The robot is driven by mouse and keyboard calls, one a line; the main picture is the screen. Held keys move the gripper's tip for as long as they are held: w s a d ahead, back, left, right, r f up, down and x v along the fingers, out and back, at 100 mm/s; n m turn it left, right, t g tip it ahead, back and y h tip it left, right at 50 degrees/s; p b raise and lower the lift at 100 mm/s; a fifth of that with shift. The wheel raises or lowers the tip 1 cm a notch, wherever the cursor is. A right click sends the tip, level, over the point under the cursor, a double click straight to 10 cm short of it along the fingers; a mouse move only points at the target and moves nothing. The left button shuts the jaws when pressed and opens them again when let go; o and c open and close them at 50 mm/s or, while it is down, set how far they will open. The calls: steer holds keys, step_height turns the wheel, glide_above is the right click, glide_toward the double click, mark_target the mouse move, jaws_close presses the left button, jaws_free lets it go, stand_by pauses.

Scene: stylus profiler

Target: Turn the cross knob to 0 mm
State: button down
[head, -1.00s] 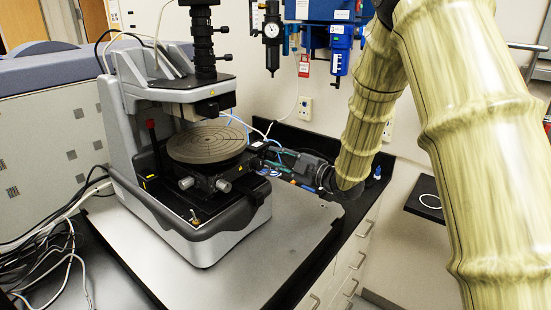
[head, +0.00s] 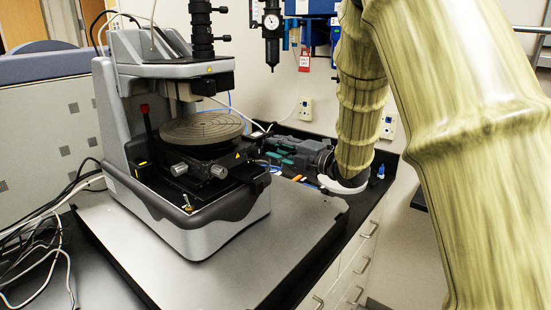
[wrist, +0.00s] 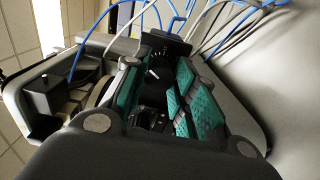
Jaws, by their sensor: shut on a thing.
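The stylus profiler (head: 215,225) stands on the bench with its round stage (head: 203,128) level. My gripper (head: 264,158) reaches in from the right, to the right side of the block under the stage. In the wrist view, the green pads of my gripper (wrist: 158,82) lie on both sides of a black knob (wrist: 156,72) with white marks and a pale line on its face. I take this as the cross knob, and my gripper is shut on it. I cannot read its setting. In the head view my fingers hide this knob.
Two light knobs (head: 219,171) show at the front of the stage block. The profiler's head and column (head: 201,30) rise above the stage. Blue and white cables (wrist: 205,30) run close behind the knob. The bench front (head: 205,278) is clear.

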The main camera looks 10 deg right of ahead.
steer(key=shift+f+n, duration=0.15)
steer(key=shift+n, duration=0.15)
steer(key=shift+a+b, duration=0.1)
steer(key=shift+b, duration=0.2)
steer(key=shift+f+n+b, duration=0.3)
steer(key=shift+n+b, duration=0.2)
steer(key=shift+b, duration=0.5)
steer(key=n+b, duration=0.4)
steer(key=b, duration=0.3)
steer(key=shift+b, duration=0.35)
steer(key=shift+r, duration=0.35)
steer(key=c, duration=1.2)
jaws_free()
steer(key=shift+o, duration=0.2)
steer(key=b+v, duration=0.2)
steer(key=v, duration=0.6)
